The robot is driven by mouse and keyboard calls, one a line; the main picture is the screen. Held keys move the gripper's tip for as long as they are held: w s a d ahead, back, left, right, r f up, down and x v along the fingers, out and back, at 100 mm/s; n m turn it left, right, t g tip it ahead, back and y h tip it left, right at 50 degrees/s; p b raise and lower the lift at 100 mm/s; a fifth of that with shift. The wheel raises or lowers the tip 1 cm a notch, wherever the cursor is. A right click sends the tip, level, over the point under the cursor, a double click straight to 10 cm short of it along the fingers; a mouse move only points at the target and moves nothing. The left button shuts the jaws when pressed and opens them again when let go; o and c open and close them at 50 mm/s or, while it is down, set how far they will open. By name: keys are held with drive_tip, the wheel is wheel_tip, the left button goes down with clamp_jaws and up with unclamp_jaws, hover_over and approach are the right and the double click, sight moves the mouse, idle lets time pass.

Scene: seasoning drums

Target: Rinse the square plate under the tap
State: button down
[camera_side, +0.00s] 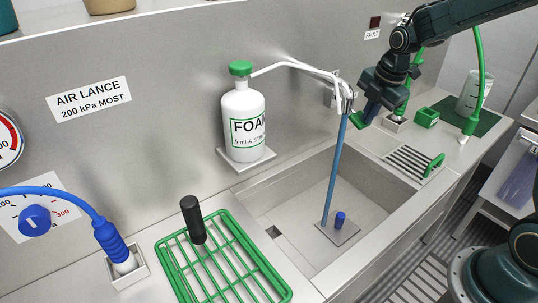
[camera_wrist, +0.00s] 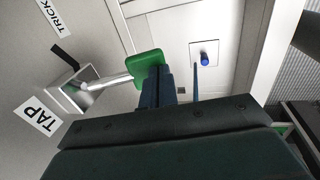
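The square plate (camera_side: 340,232), pale with a blue knob (camera_side: 340,218), lies on the sink floor; it also shows in the wrist view (camera_wrist: 211,48). A blue stream of water (camera_side: 333,172) runs from the tap spout (camera_side: 346,92) down to the plate; the stream shows in the wrist view (camera_wrist: 195,82). The tap lever's green paddle (camera_wrist: 144,66) is just beyond my fingertips. My gripper (camera_side: 366,116), beside the spout, has its blue fingers together, with nothing seen between them. I cannot tell whether they touch the paddle (camera_side: 357,121).
A white foam bottle (camera_side: 242,120) stands on a shelf left of the sink (camera_side: 285,192). A green rack (camera_side: 180,268) with a black handle (camera_side: 193,219) is at front left. An air lance (camera_side: 122,259) sits in a holder. A slotted drain (camera_side: 409,162) lies right of the sink.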

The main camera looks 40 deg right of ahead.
drive_tip(key=s+v, duration=0.2)
drive_tip(key=v, duration=1.1)
drive_tip(key=shift+s, duration=0.2)
drive_tip(key=s+a+m+t, duration=0.1)
drive_tip(key=s+a+m, duration=0.4)
drive_tip(key=s+m, duration=0.4)
drive_tip(key=s+a+f+m+t, duration=0.1)
drive_tip(key=s+a+m+t, duration=0.1)
drive_tip(key=s+a+m, duration=0.4)
drive_tip(key=s+m, duration=0.3)
drive_tip(key=s, duration=0.1)
drive_tip(key=shift+f, duration=0.25)
